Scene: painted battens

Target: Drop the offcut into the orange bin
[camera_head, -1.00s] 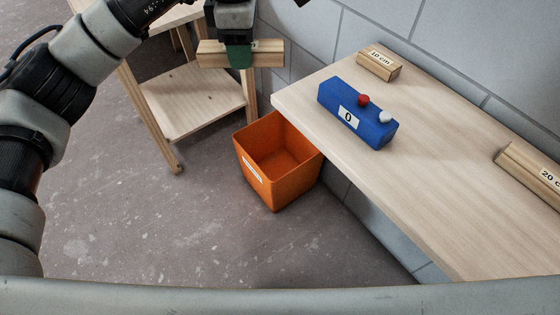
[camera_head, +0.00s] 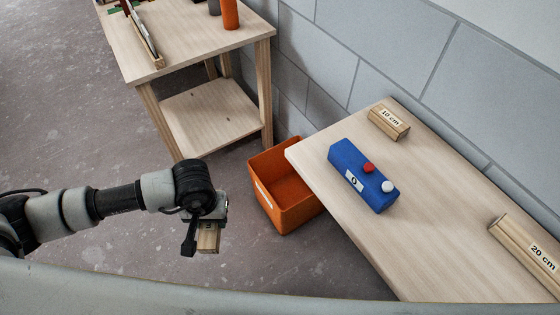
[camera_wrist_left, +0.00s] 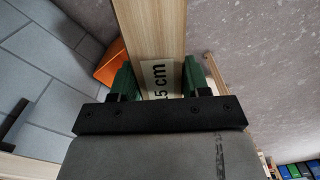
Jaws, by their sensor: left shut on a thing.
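My left gripper (camera_head: 207,222) is shut on the offcut (camera_head: 208,242), a short pale wooden batten. In the left wrist view the batten (camera_wrist_left: 150,30) runs up between the green fingers and carries a white label reading "5 cm", its first part hidden. The orange bin (camera_head: 300,215) stands on the floor to the right of the gripper, partly beneath the bench edge. Its visible inside looks empty. A corner of the bin also shows in the left wrist view (camera_wrist_left: 112,65). The batten is to the left of the bin, not over it. My right gripper is not in view.
The right workbench (camera_head: 340,225) holds a blue block (camera_head: 362,172) with red and white knobs, a 10 cm batten (camera_head: 390,122) and a 20 cm batten (camera_head: 525,250). A wooden table (camera_head: 185,45) with a lower shelf stands behind. Grey floor is clear left of the bin.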

